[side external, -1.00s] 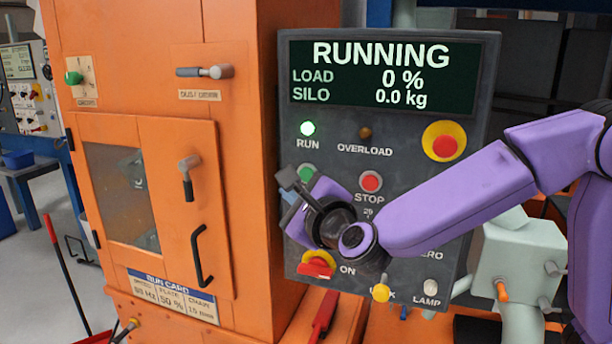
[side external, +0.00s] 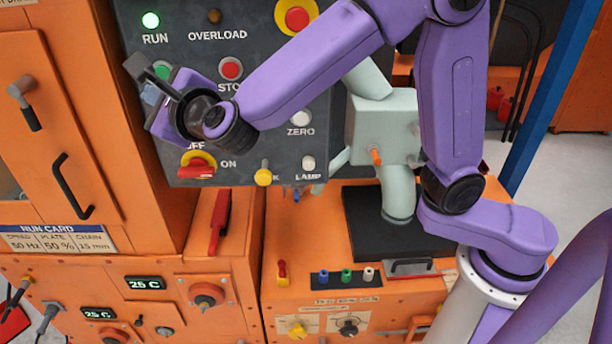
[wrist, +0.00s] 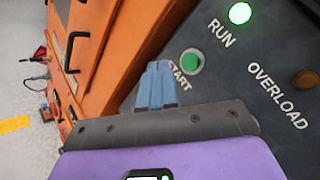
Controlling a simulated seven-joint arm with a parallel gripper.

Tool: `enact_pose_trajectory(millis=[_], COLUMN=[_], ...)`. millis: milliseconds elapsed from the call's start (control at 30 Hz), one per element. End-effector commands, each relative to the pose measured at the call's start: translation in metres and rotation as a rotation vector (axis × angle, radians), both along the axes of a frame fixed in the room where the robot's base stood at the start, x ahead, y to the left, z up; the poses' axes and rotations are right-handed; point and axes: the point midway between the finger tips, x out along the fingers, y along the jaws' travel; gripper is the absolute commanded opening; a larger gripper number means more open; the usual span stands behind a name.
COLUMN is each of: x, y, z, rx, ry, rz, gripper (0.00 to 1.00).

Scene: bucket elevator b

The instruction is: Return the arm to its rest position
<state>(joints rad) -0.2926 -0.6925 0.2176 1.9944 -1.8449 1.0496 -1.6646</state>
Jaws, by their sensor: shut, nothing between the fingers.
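My gripper (side external: 150,94) is in front of the dark control panel (side external: 262,172), close to the green START button (side external: 162,70). In the wrist view its blue-grey fingers (wrist: 160,85) are together with nothing between them. There the START button (wrist: 192,62) shows just right of the fingertips, its face uncovered. I cannot tell whether the fingers touch the panel. My purple arm is bent and reaches left across the panel, hiding part of it. The RUN lamp (side external: 151,20) is lit green, and the OVERLOAD lamp (side external: 214,16) is dark.
The orange cabinet (side external: 120,150) with a black door handle (side external: 72,187) stands left of the panel. A grey-green machine (side external: 383,125) stands behind my arm on the right. Below is an orange bench with knobs and a red lever (side external: 220,222).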

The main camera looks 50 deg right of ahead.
Motion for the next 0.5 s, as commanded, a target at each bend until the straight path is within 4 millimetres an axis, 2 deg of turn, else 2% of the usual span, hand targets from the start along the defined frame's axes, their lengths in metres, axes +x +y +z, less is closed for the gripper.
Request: enact_pose_trajectory(millis=[167, 267, 367, 500], x=[-0.019, -0.040, -0.066, -0.110], y=[-0.058, -0.094, -0.126, -0.165], z=[-0.025, -0.045, -0.065, -0.091], rx=[0.345, 0.594, 0.826, 1.142], ry=[0.158, 0.259, 0.345, 0.442], rz=[-0.163, -0.303, -0.455, -0.704], gripper=[0.00, 0.00, 0.00, 0.00])
